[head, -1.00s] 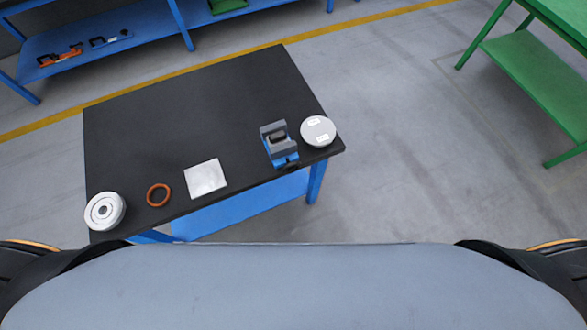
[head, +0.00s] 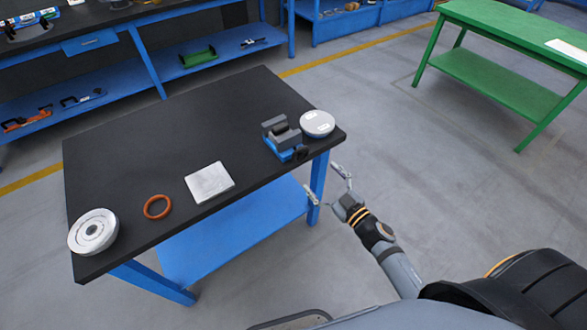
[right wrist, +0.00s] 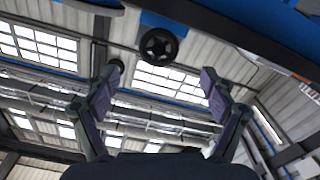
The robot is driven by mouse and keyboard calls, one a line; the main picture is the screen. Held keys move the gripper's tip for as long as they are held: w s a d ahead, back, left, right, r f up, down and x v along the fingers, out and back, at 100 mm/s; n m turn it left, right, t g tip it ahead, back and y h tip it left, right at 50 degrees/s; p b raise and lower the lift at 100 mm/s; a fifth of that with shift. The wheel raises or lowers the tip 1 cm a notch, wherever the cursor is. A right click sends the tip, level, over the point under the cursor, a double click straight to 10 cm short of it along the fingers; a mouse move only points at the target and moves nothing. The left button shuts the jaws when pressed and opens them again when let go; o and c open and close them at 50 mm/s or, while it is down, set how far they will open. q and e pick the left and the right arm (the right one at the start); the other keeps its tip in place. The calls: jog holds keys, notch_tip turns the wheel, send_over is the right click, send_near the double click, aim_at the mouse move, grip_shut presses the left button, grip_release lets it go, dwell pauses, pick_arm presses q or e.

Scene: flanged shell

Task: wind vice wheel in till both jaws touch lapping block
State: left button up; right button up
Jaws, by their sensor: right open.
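The vice (head: 285,147), blue with grey jaws, stands at the table's near right corner. A dark block, likely the lapping block (head: 279,128), sits between its jaws; whether both jaws touch it is too small to tell. The black vice wheel (head: 301,153) faces the near edge. It also shows in the right wrist view (right wrist: 158,46), beyond the fingertips and roughly centred between them. My right gripper (head: 326,184) is open and empty, in front of the table's right leg and apart from the wheel. My left gripper is not in view.
A round silver-white part (head: 317,124) stands close right of the vice. A pale square plate (head: 209,182), an orange ring (head: 157,207) and a flanged round part (head: 94,232) lie leftward on the black tabletop (head: 200,120). Floor right of the table is clear.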

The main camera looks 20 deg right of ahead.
aim_at(302, 157)
jog(key=p+x, duration=0.1)
jog(key=x, duration=0.8)
jog(key=shift+w+p, duration=0.3)
jog(key=shift+w, duration=0.1)
jog(key=shift+w+a, duration=0.15)
jog(key=shift+w, duration=0.15)
jog(key=shift+c, duration=0.9)
jog(key=c, duration=1)
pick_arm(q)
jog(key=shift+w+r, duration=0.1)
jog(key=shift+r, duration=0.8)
